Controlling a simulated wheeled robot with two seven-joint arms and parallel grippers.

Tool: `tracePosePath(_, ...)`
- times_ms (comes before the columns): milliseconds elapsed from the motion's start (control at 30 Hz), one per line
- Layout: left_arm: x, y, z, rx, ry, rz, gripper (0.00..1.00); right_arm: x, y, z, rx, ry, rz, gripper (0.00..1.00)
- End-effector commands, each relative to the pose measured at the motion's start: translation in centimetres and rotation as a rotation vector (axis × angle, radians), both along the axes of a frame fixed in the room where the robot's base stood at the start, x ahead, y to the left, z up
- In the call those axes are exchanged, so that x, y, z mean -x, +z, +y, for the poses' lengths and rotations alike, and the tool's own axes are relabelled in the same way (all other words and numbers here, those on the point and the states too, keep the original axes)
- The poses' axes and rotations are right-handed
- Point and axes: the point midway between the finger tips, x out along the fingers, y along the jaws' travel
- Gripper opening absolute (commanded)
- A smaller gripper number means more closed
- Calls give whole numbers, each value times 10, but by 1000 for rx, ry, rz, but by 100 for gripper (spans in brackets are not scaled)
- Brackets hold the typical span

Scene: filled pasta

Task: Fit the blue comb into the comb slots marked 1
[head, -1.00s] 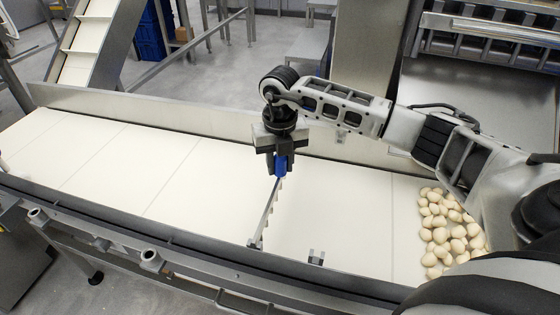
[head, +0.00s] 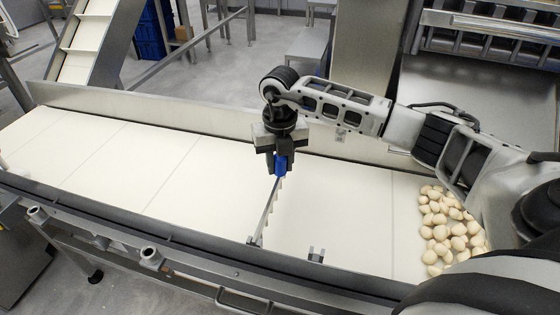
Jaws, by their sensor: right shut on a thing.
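My right gripper (head: 280,170) is above the far part of the white belt, pointing down. It is shut on the blue grip of the blue comb (head: 281,164). A thin grey toothed bar (head: 268,212) runs from below the blue grip across the belt to the near rail. Its near end is at a small bracket (head: 254,241); I cannot tell whether it is seated there. A second small bracket (head: 316,256) is further right on the near rail. No number marks can be read. The far end of the bar is hidden by the gripper. My left gripper is not in view.
The white belt (head: 190,180) is clear on the left. A pile of pale filled pasta (head: 450,230) lies on its right end, below my right arm. Metal rails (head: 180,255) edge the belt. A sloped conveyor (head: 85,40) stands at the back left.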

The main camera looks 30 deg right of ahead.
Motion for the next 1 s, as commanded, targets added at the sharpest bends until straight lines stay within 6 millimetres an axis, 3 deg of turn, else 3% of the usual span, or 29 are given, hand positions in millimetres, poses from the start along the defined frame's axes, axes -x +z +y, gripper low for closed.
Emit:
tracePosePath(200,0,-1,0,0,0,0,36,2,-5,1,0,2,8,5)
tracePosePath(233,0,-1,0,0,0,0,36,2,-5,1,0,2,8,34)
tracePosePath(300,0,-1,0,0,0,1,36,2,-5,1,0,1,8,54)
tracePosePath(500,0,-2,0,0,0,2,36,1,-3,0,0,1,5,54)
tracePosePath(567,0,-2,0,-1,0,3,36,1,-4,0,1,1,6,65)
tracePosePath(1000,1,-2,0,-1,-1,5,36,1,-2,0,1,0,3,65)
